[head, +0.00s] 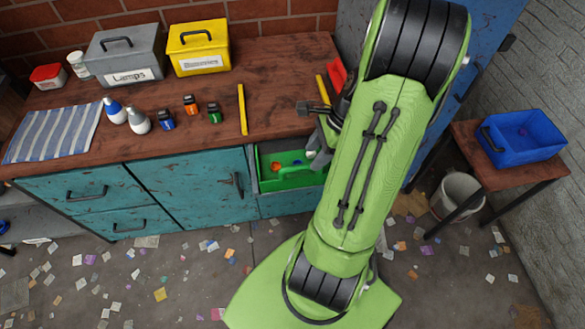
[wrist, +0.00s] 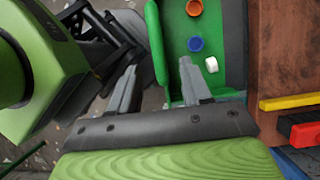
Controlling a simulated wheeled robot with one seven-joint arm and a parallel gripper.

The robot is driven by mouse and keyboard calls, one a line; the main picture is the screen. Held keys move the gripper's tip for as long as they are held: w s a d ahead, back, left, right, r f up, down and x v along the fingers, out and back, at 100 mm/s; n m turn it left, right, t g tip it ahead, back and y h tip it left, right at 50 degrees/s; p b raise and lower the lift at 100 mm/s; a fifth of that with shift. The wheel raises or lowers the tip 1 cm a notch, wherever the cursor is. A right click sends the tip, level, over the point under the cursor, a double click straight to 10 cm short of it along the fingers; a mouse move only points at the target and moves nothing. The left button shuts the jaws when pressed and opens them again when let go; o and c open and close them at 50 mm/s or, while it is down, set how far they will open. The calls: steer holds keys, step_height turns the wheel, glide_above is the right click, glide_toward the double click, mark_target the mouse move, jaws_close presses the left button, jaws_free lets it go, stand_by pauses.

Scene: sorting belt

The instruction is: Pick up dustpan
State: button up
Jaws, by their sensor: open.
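No dustpan shows clearly enough for me to name it with certainty. A red object (head: 337,73), partly hidden by my arm, lies at the right of the wooden worktop; its shape is unclear. A red piece (wrist: 303,130) also shows at the right edge of the wrist view. My gripper (wrist: 158,70) is open, with nothing visibly held. In the head view, my arm hides much of the gripper.
Small orange (wrist: 194,7), blue (wrist: 195,44) and white (wrist: 209,65) pieces lie in the drawer. A yellow bar (head: 242,109), grey box (head: 125,55) and yellow box (head: 199,46) stand on the worktop. A blue bin (head: 521,140) sits on a side table. Litter covers the floor.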

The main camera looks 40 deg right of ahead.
steer(key=b, duration=0.4)
glide_above(299, 174)
steer(key=s+a, duration=0.3)
step_height(299, 174, down, 9)
steer(key=shift+r, duration=0.2)
jaws_close()
